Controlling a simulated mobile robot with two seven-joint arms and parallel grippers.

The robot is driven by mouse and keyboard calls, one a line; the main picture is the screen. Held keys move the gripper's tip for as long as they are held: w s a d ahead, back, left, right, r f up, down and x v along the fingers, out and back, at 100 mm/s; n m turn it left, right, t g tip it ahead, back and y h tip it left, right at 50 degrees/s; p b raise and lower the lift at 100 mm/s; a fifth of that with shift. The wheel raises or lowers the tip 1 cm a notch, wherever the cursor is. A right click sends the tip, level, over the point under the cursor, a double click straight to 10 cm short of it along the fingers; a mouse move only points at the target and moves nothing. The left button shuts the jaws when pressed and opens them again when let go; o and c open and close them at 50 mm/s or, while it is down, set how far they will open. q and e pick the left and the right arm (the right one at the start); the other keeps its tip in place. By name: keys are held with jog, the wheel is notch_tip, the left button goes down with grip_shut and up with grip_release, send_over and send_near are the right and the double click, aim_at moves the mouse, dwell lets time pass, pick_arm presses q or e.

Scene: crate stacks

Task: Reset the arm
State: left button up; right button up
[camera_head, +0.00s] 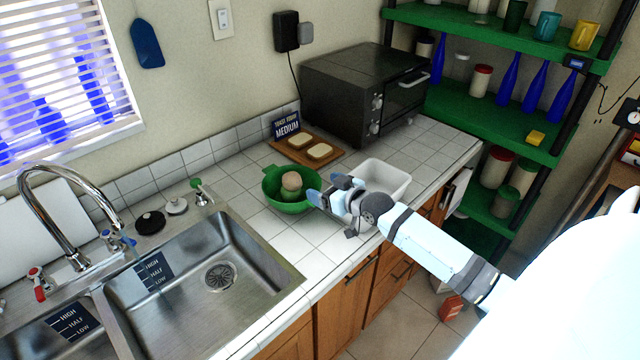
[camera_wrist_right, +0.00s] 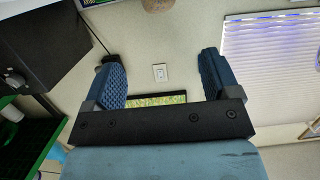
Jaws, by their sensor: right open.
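My right arm reaches in from the right in the head view. Its gripper (camera_head: 320,190) is over the counter, in front of the green colander (camera_head: 288,206) and beside the white tub (camera_head: 385,172). In the right wrist view the two blue fingers of the right gripper (camera_wrist_right: 162,78) stand wide apart with nothing held between them. A round brownish item (camera_head: 291,181) sits in the colander. My left gripper is not in view.
A black toaster oven (camera_head: 352,88) stands at the back of the counter. A board with bread slices (camera_head: 319,151) lies near it. A steel sink (camera_head: 190,290) is at the left. Green shelves (camera_head: 490,112) with bottles and cups stand at the right.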

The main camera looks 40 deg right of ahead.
jog(key=s+a+f+g, duration=0.2)
jog(key=s+a, duration=0.2)
jog(key=s+a+f+g, duration=0.2)
jog(key=s+a, duration=0.2)
jog(key=s, duration=0.1)
jog(key=s+a+f+n+g, duration=0.1)
jog(key=s+a+f, duration=0.1)
jog(key=s+a, duration=0.2)
jog(key=shift+s+a+f+g, duration=0.15)
jog(key=shift+a+f+g, duration=0.05)
jog(key=shift+a+g, duration=0.25)
jog(key=s+a+r+g+h, duration=0.1)
jog(key=s+a+g, duration=0.2)
jog(key=s, duration=0.6)
jog(key=s+a+r+g, duration=0.2)
jog(key=s+a+g, duration=0.1)
jog(key=s, duration=0.6)
jog(key=w+a+f+t+y, duration=0.1)
jog(key=w+a+f+t, duration=0.1)
jog(key=f, duration=0.5)
jog(key=w+a+f+t+y, duration=0.1)
jog(key=w+a+f+t, duration=0.2)
jog(key=a+f+t, duration=0.2)
jog(key=shift+w+f+n+y, duration=0.3)
jog(key=shift+f+y, duration=0.1)
jog(key=shift+f, duration=0.65)
jog(key=shift+d+t, duration=0.1)
jog(key=shift+t, duration=0.15)
